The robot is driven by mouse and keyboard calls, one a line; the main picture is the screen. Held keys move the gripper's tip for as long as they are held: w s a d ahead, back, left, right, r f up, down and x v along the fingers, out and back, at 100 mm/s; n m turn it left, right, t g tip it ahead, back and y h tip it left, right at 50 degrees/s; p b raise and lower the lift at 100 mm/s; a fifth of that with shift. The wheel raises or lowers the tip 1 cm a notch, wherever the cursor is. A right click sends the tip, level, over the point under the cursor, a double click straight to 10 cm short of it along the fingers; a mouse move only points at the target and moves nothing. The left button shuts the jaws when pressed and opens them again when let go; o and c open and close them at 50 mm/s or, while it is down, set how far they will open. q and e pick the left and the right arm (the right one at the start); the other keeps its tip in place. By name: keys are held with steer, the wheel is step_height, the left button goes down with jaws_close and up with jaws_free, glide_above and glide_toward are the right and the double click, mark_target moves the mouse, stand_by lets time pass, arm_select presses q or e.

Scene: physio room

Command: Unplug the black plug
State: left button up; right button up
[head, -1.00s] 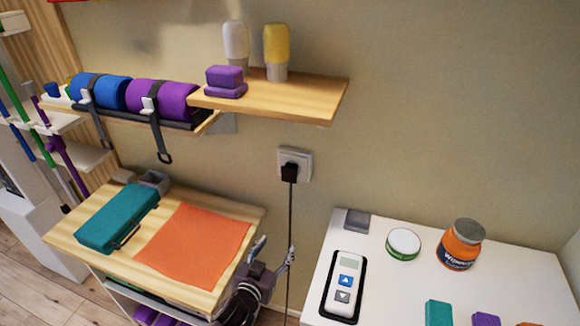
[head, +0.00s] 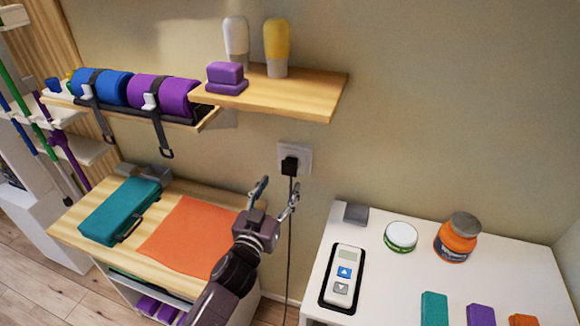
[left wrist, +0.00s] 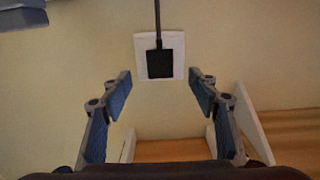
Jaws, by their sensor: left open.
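The black plug (head: 289,165) sits in the white wall socket (head: 306,157), with its cord (head: 289,230) hanging straight down the wall. In the left wrist view the plug (left wrist: 160,63) and the socket plate (left wrist: 140,48) are ahead, above the space between the fingers. My left gripper (head: 276,188) is open and empty, just below and slightly left of the plug, apart from it. In the left wrist view its two fingers (left wrist: 160,88) are spread wide with nothing between them. My right gripper is not in view.
A wooden shelf (head: 315,97) with bottles and a purple block is above the socket. A wooden cart top (head: 85,246) with a teal case and orange cloth is at left. A white table (head: 390,285) with a device and jars is at right.

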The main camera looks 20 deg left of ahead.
mark_target(289, 170)
arm_select(q)
steer(key=w+b, duration=0.1)
steer(key=w, duration=0.7)
steer(key=shift+w+d+b, duration=0.1)
steer(key=shift+d+b, duration=0.05)
steer(key=shift+b, duration=0.15)
stand_by(1.0)
jaws_close()
steer(key=shift+s, duration=0.2)
steer(key=shift+s+p, duration=1.15)
steer(key=shift+s, duration=1.7)
